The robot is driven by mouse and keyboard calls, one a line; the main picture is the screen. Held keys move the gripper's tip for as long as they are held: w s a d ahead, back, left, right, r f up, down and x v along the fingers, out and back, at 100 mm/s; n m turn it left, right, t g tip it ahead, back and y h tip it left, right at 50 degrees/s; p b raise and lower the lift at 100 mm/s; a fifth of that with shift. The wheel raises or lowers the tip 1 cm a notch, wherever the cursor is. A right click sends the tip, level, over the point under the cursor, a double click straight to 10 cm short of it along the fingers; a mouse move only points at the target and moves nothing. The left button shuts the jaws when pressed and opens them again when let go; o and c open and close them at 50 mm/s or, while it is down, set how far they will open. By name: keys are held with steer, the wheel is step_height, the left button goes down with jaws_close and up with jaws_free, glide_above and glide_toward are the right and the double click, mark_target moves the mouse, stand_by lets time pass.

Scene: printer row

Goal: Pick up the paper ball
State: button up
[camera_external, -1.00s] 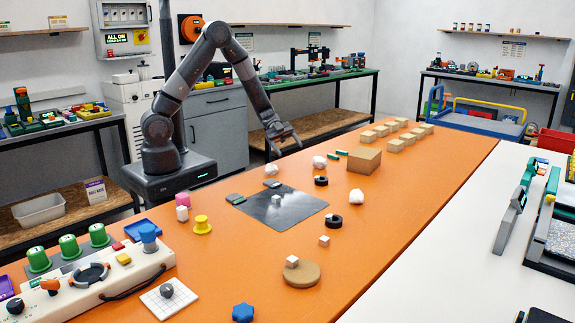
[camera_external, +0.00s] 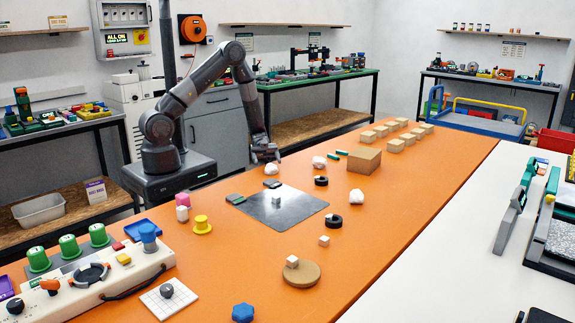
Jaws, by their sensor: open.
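One paper ball (camera_external: 271,169) is just below my gripper, on the table's left edge area beside the dark mat. The other paper ball (camera_external: 319,162) is farther right, near a black ring. My gripper (camera_external: 268,158) points down right above the first ball and is open. Its fingertips are small and dark here, so I cannot tell whether they touch the ball or reach around it.
A dark square mat (camera_external: 281,208) with a small cube lies in front of the ball. Small grey-green blocks (camera_external: 236,199) sit near the mat's left corner.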

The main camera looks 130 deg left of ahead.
mark_target(271, 168)
steer(key=x, duration=0.5)
steer(key=shift+a+f, duration=0.3)
steer(key=shift+f, duration=0.1)
steer(key=c, duration=1.1)
steer(key=shift+c, duration=0.3)
